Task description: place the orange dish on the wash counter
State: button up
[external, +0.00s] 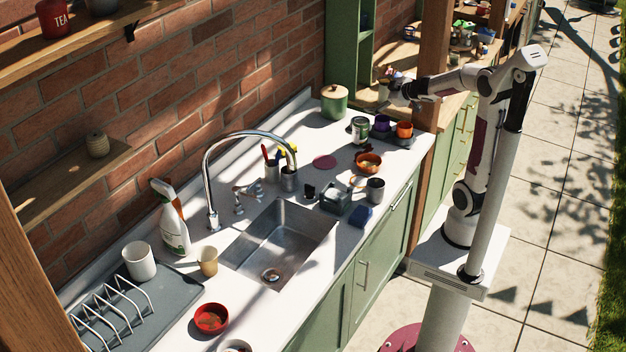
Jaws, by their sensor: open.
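An orange dish (368,163), a shallow bowl with something paler inside, sits on the white wash counter (335,235) in the external view, towards its far right end. My gripper (391,90) is open, above and behind the dish near the wooden post and the far shelf unit. It is apart from the dish. The fingertips are small and dark against the clutter, so I cannot make out anything between them.
A sink (275,245) with a tall curved tap (207,175) fills the counter's middle. A metal mug (375,190), a dark tray with coloured cups (404,130), and a green canister (334,102) stand near the dish. A red bowl (211,318) sits at the near end.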

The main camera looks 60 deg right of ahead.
jog(key=s+a+f+m+g+y, duration=0.2)
jog(key=s+a+g, duration=0.1)
jog(key=s+a, duration=0.9)
jog(key=s+a+f+m+g+y, duration=0.2)
jog(key=s+a+g, duration=0.1)
jog(key=s+a, duration=0.9)
jog(key=shift+s+a+f, duration=0.25)
jog(key=shift+s+f, duration=0.1)
jog(key=shift+s, duration=0.3)
